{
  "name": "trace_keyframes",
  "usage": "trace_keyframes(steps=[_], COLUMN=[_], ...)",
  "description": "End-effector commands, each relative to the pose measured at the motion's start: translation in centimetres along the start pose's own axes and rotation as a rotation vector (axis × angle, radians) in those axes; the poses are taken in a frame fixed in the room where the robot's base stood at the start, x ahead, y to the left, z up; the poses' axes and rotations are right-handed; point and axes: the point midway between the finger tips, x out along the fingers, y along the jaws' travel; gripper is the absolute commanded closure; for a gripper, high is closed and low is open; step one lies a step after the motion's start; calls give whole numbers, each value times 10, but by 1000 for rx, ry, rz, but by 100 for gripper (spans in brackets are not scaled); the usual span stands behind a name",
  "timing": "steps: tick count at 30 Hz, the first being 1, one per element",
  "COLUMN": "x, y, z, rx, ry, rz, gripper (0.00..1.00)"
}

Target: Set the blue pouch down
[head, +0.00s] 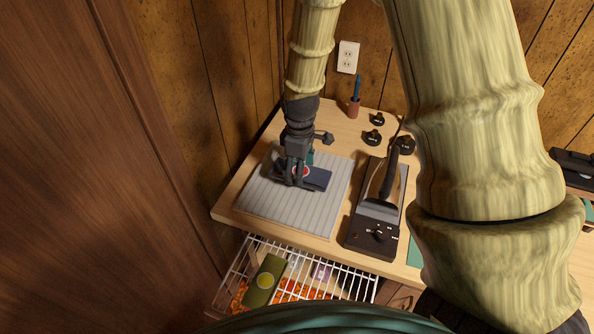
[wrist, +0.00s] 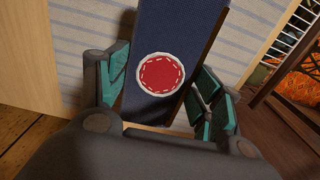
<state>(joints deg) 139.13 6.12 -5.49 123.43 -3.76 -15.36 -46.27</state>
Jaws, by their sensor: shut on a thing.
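The blue pouch (head: 316,178) is dark navy with a round red patch ringed in white. In the head view it is at the grey striped mat (head: 265,207) on the wooden table; I cannot tell whether it touches the mat. My gripper (head: 297,182) comes down over the pouch's left part and is shut on it. In the wrist view the pouch (wrist: 164,55) runs between the teal finger pads of my gripper (wrist: 160,95), with the red patch facing the camera. The pouch's near end is hidden by the gripper body.
A black device with an iron-like tool (head: 375,215) stands right of the mat. Black knobs (head: 373,138) and a brown cup (head: 354,107) are behind. A wire basket (head: 335,280) below the front edge holds an olive pouch (head: 265,280) and orange items. The mat's front part is clear.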

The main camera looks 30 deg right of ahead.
Motion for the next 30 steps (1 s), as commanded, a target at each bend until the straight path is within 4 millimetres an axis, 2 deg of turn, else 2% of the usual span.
trace_keyframes(steps=[3, 10, 21, 30], x=[1, 7, 36, 38], y=[8, 10, 10, 10], z=[-9, -11, -11, -11], rx=[0, 0, 1, 0], ry=[0, -1, -1, 0], rz=[0, -1, -1, 0], gripper=[58, 58, 58, 58])
